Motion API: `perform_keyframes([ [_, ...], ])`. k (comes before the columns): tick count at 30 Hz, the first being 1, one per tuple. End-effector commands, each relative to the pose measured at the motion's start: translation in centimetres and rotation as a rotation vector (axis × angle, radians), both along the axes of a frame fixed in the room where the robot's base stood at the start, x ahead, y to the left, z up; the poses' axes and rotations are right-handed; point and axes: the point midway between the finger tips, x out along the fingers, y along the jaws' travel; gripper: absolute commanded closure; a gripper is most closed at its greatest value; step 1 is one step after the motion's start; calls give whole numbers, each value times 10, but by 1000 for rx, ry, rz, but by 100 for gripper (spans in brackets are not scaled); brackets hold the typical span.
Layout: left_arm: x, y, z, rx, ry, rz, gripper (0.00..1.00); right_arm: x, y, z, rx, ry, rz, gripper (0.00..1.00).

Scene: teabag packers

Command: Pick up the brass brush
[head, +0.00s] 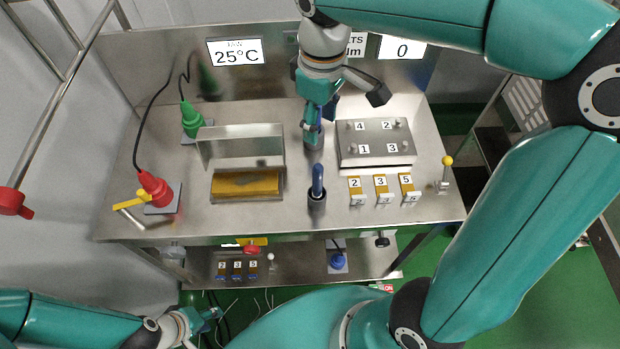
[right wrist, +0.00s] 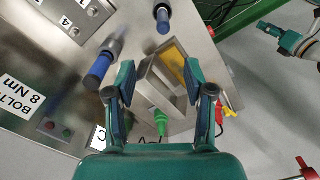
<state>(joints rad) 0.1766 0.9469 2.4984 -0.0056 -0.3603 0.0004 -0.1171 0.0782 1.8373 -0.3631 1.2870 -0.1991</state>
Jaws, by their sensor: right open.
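Two blue-handled tools stand upright in metal cups. The front one (head: 318,182) is in the middle of the bench; it also shows in the right wrist view (right wrist: 162,18). The rear one (right wrist: 98,70) is partly hidden by my right gripper (head: 319,118) in the head view. No bristles show, so I cannot tell which is the brass brush. My right gripper is open and empty in the right wrist view (right wrist: 159,78), with the rear blue handle outside its left finger. My left gripper (head: 210,314) is low at the lower left, away from the tools; its jaws are unclear.
A brass-coloured block (head: 247,186) lies before an upright metal plate (head: 240,145). A green plug (head: 191,122) and red plug (head: 155,188) stand left. A numbered bolt plate (head: 376,152) and several numbered yellow-white blocks (head: 381,189) are right. A yellow-knobbed lever (head: 446,170) stands near the right edge.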

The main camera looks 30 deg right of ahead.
Motion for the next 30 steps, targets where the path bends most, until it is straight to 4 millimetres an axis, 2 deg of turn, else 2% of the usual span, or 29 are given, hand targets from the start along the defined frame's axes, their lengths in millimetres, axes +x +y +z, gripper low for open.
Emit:
perform_keyframes([
  [5, -1, 0, 1, 0, 1, 0, 60, -8, -9, -37, -1, 7, -27, 47],
  [12, 0, 0, 2, 0, 0, 0, 60, -10, -11, -84, -1, 6, -35, 47],
  [23, 0, 0, 6, 0, 0, 0, 60, -10, -9, -111, 0, 4, -38, 47],
  [30, 0, 0, 12, 0, 0, 0, 60, -9, -3, -145, 0, 4, -39, 47],
])
